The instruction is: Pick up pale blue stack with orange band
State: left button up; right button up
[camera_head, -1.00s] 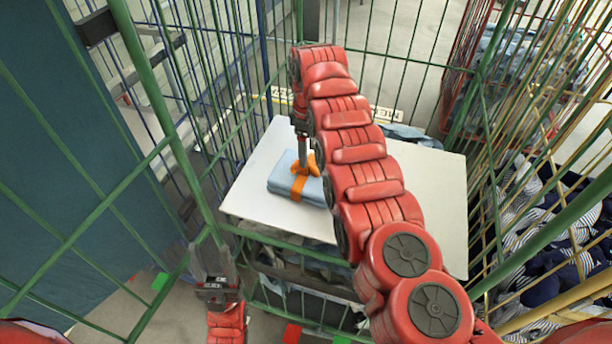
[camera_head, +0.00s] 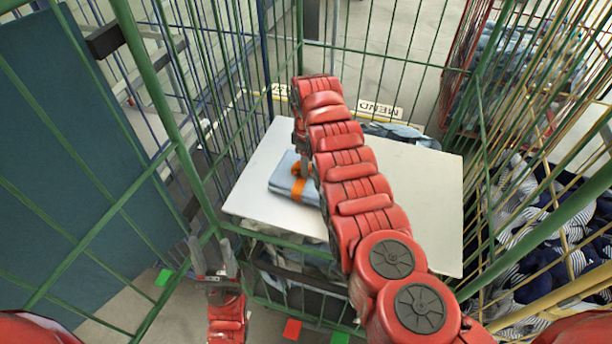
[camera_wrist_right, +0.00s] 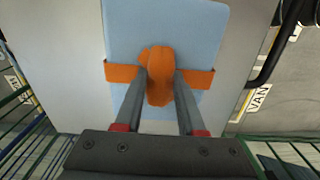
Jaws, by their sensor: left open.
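The pale blue stack with orange band (camera_head: 291,187) is on a white tabletop (camera_head: 410,200), near its left side. In the right wrist view, the stack (camera_wrist_right: 205,40) has the band across it with a puffy orange knot (camera_wrist_right: 158,72) on top. My right gripper (camera_wrist_right: 160,85) has a finger on each side of this knot, pressed against it. In the head view my right arm hides most of this gripper and part of the stack. My left gripper (camera_head: 214,260) is open and empty, low at the left, away from the stack.
Green cage bars stand at the left and front of the tabletop. Folded bluish cloth (camera_head: 400,133) lies at its back edge by a "MEND" sign (camera_head: 380,109). A cage of striped and dark cloth (camera_head: 545,240) is at the right. The right half of the tabletop is bare.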

grip_shut()
dwell(1.0)
